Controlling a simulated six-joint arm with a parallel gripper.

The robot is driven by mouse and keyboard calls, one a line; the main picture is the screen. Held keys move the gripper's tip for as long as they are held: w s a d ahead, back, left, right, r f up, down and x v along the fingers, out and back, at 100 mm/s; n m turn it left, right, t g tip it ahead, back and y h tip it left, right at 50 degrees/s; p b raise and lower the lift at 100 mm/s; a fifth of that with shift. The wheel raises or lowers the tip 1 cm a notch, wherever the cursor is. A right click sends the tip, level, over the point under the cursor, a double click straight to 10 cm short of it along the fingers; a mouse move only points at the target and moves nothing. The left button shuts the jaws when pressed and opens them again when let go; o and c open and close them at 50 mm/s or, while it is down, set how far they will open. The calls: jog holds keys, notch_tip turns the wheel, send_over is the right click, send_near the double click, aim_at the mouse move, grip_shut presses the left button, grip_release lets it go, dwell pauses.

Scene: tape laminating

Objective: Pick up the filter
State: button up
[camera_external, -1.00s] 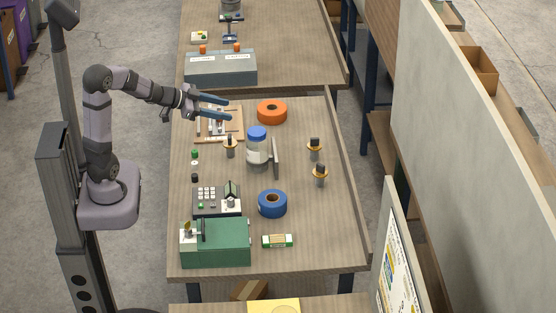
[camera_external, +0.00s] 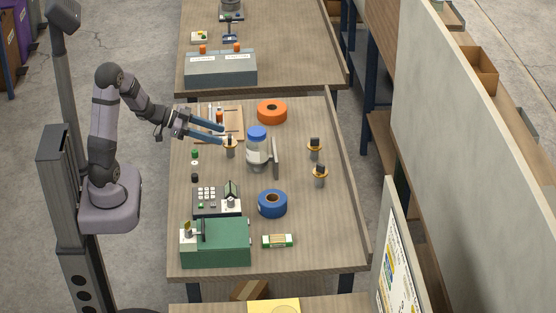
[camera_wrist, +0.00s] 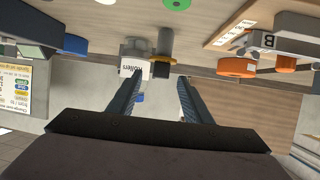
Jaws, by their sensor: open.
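No part is marked as the filter, so I cannot tell for certain which it is. A small grey cylinder with a yellow collar and black top (camera_external: 230,147) stands upright at the table's left. My gripper (camera_external: 222,134) is open and empty, its two blue fingers level and pointing right, fingertips close by this cylinder. In the wrist view, which is upside down, the cylinder (camera_wrist: 164,47) appears beyond my open fingertips (camera_wrist: 158,76), roughly between them. Two similar cylinders stand further right, one (camera_external: 315,149) behind the other (camera_external: 320,176).
An orange tape roll (camera_external: 272,111) lies behind, a blue one (camera_external: 272,204) in front. A wooden tray (camera_external: 233,121) is at the back left.

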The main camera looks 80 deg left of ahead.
aim_at(231, 139)
jog(key=shift+x, duration=2.85)
jog(key=shift+s+f, duration=0.1)
grip_shut()
